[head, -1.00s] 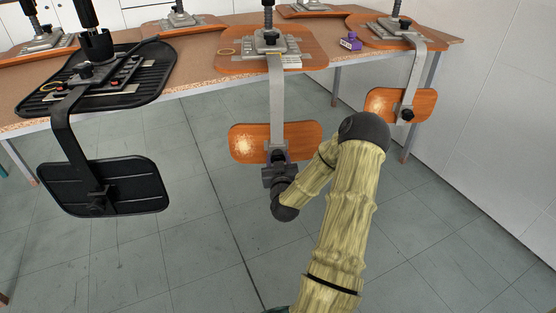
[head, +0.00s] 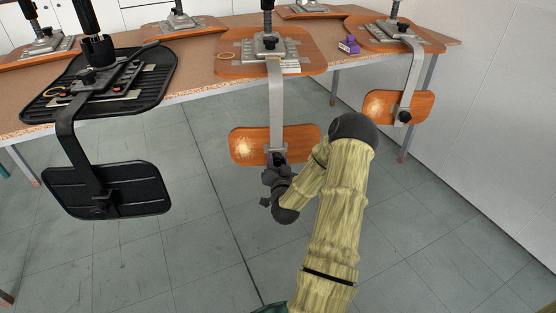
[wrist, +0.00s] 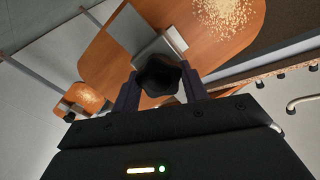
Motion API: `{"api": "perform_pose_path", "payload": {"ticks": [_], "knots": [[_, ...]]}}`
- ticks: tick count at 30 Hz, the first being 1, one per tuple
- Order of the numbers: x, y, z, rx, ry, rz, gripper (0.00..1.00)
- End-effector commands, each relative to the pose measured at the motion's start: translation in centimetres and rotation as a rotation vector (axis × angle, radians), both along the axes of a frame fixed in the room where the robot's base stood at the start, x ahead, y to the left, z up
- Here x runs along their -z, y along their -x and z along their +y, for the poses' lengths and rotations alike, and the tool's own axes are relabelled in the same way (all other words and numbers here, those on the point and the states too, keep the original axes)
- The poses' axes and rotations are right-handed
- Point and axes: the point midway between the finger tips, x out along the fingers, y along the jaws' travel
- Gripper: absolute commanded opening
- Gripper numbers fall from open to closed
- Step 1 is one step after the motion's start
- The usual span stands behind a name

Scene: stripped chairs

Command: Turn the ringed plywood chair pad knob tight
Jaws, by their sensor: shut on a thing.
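The middle plywood chair stands upside down on the table, its orange-brown seat (head: 228,68) carrying a thin tan ring (head: 226,57). A grey metal bar (head: 276,100) runs from the seat down to its plywood pad (head: 252,146), which hangs in front of the table edge. The dark lobed pad knob (wrist: 160,75) sits at the lower end of the bar. My gripper (head: 278,161) is at the knob. In the wrist view its two fingers stand on either side of the knob, shut on it. The head view mostly hides the knob behind the gripper.
A black chair (head: 105,190) hangs at the left, with a yellow ring on its seat. Another plywood chair's pad (head: 398,106) hangs at the right. A purple object (head: 349,45) lies on the table (head: 200,85). The floor (head: 180,260) in front is clear.

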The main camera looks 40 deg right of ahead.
Motion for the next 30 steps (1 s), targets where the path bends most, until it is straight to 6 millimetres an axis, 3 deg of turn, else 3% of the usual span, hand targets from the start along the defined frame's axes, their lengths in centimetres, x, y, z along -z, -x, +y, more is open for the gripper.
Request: {"api": "perform_pose_path", "payload": {"ticks": [12, 27, 28, 30], "knots": [[-0.12, 0.01, -0.19, 0.0, -0.186, -0.127, 0.21], [-0.07, 0.01, -0.2, -0.001, -0.207, -0.142, 0.21], [-0.07, 0.01, -0.2, -0.001, -0.207, -0.142, 0.48], [-0.06, 0.01, -0.19, -0.001, -0.207, -0.142, 0.61]]}}
